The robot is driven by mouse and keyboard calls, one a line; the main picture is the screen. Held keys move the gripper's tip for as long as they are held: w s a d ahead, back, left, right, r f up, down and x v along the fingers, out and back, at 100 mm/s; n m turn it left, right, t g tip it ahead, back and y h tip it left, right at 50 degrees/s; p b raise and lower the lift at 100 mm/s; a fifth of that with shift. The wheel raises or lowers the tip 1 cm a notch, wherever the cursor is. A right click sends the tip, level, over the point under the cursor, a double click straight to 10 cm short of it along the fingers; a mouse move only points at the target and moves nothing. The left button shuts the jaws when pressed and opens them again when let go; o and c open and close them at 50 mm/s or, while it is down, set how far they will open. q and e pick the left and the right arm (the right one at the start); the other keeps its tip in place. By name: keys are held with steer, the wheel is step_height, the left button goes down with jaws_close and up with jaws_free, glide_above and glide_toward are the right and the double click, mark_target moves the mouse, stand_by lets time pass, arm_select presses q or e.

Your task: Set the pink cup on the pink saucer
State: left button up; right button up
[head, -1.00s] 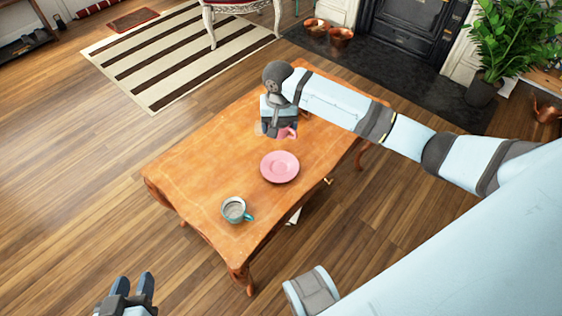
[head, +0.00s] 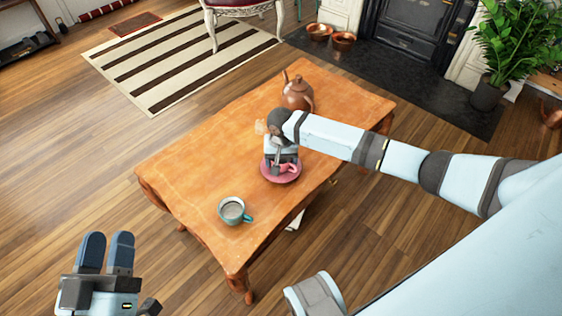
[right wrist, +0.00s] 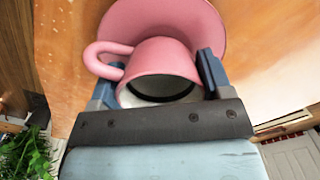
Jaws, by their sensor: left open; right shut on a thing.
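The pink saucer (head: 270,177) lies on the wooden table, partly covered by my right gripper (head: 280,166). The pink cup (head: 289,168) is between the fingers of that gripper, over the saucer. In the right wrist view, my right gripper (right wrist: 158,88) is shut on the pink cup (right wrist: 160,62), with a finger on each side and the handle to the left. The pink saucer (right wrist: 205,22) shows behind the cup there. I cannot tell whether the cup touches the saucer. My left gripper (head: 105,252) is open and empty at the lower left, off the table.
A teal mug (head: 232,211) stands on the wooden table (head: 190,160) near its front. A copper teapot (head: 297,92) stands at the back behind my right wrist. The left part of the tabletop is clear.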

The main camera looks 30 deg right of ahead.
arm_select(q)
steer(key=shift+r, duration=0.15)
arm_select(e)
steer(key=shift+r, duration=0.1)
steer(key=o, duration=0.6)
steer(key=shift+c, duration=0.2)
arm_select(q)
steer(key=shift+a+f, duration=0.1)
steer(key=shift+f, duration=0.25)
arm_select(e)
steer(key=o, duration=0.4)
steer(key=shift+o, duration=0.2)
arm_select(q)
steer(key=shift+f, duration=0.1)
arm_select(e)
step_height(320, 180, up, 2)
steer(key=shift+r+p, duration=0.15)
steer(key=shift+p, duration=0.45)
arm_select(q)
step_height(320, 180, down, 7)
steer(key=a+g+y+p, duration=0.2)
steer(key=g+y+p, duration=0.1)
steer(key=shift+a+g, duration=0.3)
arm_select(e)
step_height(320, 180, up, 10)
